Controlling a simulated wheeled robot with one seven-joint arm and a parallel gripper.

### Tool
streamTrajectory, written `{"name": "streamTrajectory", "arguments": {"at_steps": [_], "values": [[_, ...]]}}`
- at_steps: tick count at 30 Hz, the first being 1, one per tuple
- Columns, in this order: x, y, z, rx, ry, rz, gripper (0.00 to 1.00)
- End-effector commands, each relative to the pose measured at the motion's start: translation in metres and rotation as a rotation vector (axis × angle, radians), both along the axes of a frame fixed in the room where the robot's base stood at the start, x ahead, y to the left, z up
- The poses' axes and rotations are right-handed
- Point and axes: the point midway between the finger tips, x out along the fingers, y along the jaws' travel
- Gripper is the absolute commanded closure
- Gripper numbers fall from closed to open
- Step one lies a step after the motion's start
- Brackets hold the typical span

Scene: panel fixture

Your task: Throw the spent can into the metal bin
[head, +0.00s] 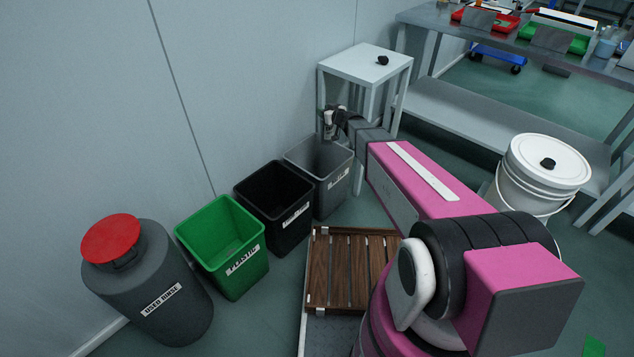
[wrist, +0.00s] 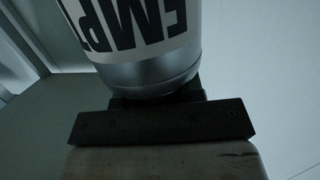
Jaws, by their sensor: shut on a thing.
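The can (wrist: 145,40) has a white label with dark letters starting "EMPT", upside down in the wrist view, and a bare silver end. It also shows as a small pale shape in the head view (head: 328,118). My gripper (head: 333,121) is shut on it and holds it above the back of the grey bin (head: 336,190). In the wrist view a dark gripper bar (wrist: 165,122) crosses below the can; the fingertips are mostly hidden. The grey bin is open-topped and has a white label too small to read surely.
A black bin (head: 287,228) and a green bin (head: 238,273) stand left of the grey one. A grey drum (head: 150,290) with a red lid stands farther left. A small white table (head: 350,62) stands behind, and a lidded white bucket (head: 515,190) to the right.

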Motion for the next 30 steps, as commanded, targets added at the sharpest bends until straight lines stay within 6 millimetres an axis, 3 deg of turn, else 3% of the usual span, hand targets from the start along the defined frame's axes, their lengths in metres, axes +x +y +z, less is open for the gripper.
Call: {"name": "streamTrajectory", "arguments": {"at_steps": [1, 3, 9, 20, 30], "values": [[0.001, 0.005, -0.019, 0.001, 0.004, 0.006, 1.00], [-0.001, 0.010, -0.037, 0.000, 0.003, 0.013, 1.00], [-0.007, 0.016, -0.070, 0.000, 0.001, 0.021, 1.00], [-0.008, 0.018, -0.090, 0.000, 0.001, 0.023, 1.00], [-0.007, 0.018, -0.125, 0.000, 0.001, 0.022, 1.00]]}}
